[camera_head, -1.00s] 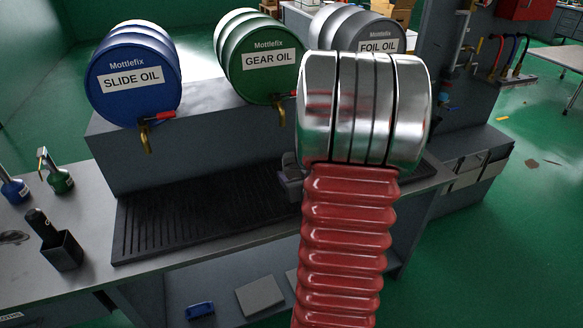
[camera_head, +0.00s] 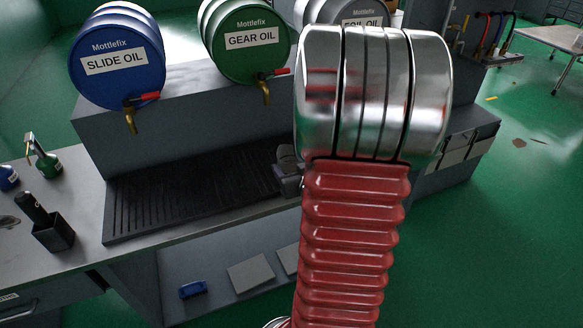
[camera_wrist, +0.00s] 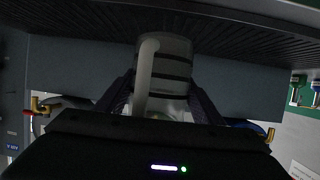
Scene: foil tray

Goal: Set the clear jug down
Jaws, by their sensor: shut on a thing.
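The clear jug (camera_wrist: 175,72) shows in the wrist view, pale and see-through with dark bands across it and a curved handle (camera_wrist: 146,80) on its left. My gripper (camera_wrist: 162,100) is shut on it, with one dark finger on each side. The wrist picture is upside down, so the ribbed black drip tray (camera_wrist: 70,22) lies along the top. The jug's upper end in that picture overlaps the tray's edge; I cannot tell whether they touch. In the head view the drip tray (camera_head: 150,205) lies on the bench, and my arm hides the jug.
Behind the tray, a grey step carries a blue slide oil drum (camera_head: 118,58), a green gear oil drum (camera_head: 245,40) and a partly hidden foil oil drum (camera_head: 362,14). Their taps overhang. Small oil cans (camera_head: 42,158) and a black holder (camera_head: 52,234) stand on the bench's left.

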